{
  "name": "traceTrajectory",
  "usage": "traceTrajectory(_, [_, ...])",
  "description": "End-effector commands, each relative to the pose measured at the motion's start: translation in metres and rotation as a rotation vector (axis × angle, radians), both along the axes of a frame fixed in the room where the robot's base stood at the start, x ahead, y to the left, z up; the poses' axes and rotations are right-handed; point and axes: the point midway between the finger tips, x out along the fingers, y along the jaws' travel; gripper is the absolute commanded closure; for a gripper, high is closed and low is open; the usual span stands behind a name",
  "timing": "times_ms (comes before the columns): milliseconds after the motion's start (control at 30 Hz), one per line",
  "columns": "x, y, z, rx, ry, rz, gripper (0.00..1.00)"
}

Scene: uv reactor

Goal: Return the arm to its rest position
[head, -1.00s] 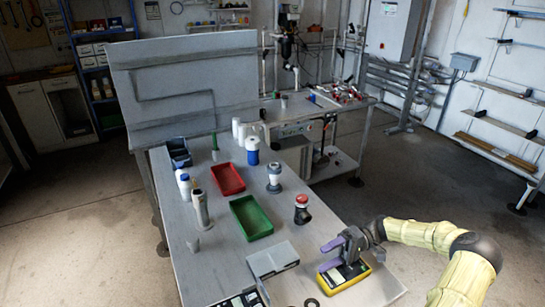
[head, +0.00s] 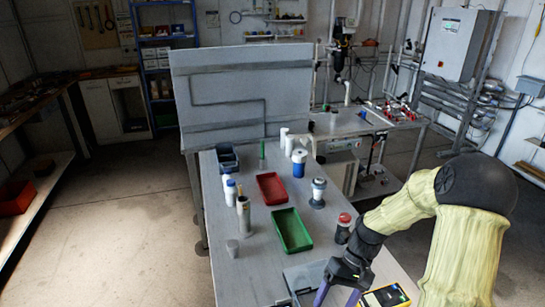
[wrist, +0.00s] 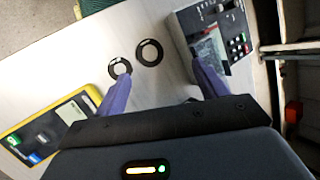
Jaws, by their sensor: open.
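My gripper (head: 338,296) is at the lower edge of the head view, above the near end of the workbench (head: 226,278). Its two purple fingers are spread apart and nothing is between them. In the wrist view my gripper (wrist: 160,95) points down at the bench top, with two dark rings (wrist: 149,52) lying beyond the fingers. A yellow meter (head: 387,297) lies beside the gripper, partly cut off by the frame; the yellow meter (wrist: 45,125) is left of the fingers in the wrist view. My arm is raised and bent at the right.
A grey device with buttons (wrist: 215,40) lies right of the rings. A red tray (head: 272,188), a green tray (head: 292,231), a red-capped jar (head: 343,228) and several bottles stand on the bench. A grey panel (head: 225,95) rises behind. Open floor (head: 120,230) is at left.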

Motion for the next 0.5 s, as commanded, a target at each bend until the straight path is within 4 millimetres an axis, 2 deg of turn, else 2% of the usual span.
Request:
traceTrajectory(200, [-0.017, 0.002, 0.029, -0.214, -0.154, -0.014, 0.28])
traceTrajectory(500, [-0.041, 0.003, 0.074, -0.382, -0.428, -0.083, 0.28])
